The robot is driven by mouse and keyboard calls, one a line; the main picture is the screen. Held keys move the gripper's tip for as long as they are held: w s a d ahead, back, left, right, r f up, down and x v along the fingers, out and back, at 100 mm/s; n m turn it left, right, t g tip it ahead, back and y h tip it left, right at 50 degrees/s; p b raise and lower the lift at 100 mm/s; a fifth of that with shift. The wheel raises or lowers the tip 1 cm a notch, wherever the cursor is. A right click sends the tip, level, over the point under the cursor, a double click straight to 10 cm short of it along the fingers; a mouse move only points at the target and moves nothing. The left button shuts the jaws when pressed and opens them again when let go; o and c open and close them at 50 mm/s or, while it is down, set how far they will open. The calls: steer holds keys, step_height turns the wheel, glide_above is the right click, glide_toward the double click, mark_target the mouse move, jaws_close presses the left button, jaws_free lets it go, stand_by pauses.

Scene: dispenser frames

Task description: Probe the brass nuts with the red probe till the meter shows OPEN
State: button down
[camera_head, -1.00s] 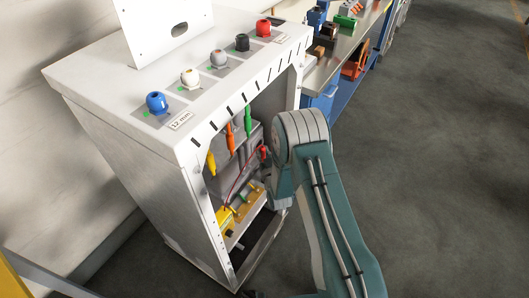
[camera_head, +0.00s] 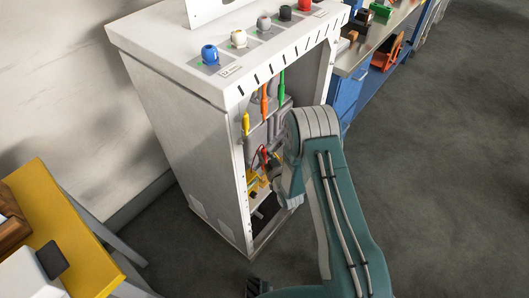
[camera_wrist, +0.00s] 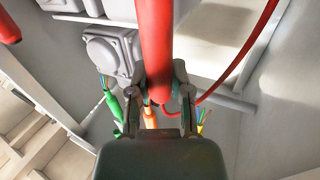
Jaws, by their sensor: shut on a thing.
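In the wrist view my gripper (camera_wrist: 159,74) is shut on the red probe (camera_wrist: 155,38), which runs up and out of the top of the picture. A red lead (camera_wrist: 240,58) loops beside it. In the head view my arm reaches to the open cabinet front, and the gripper's fingers cannot be made out. A small yellow thing (camera_head: 252,181), perhaps the meter, sits low inside the cabinet; no reading is legible. I cannot make out the brass nuts or the probe's tip.
The white cabinet (camera_head: 195,135) has a narrow open front. Yellow (camera_head: 245,124), orange (camera_head: 264,104) and green (camera_head: 282,90) cable ends hang inside it. Several coloured knobs stand on top. A yellow table (camera_head: 50,230) is at lower left. The floor at right is clear.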

steer(key=shift+a+f, duration=0.25)
steer(key=shift+f, duration=0.9)
steer(key=shift+d+f, duration=0.2)
steer(key=shift+f, duration=1.25)
steer(key=shift+f, duration=0.2)
steer(key=shift+r, duration=2.5)
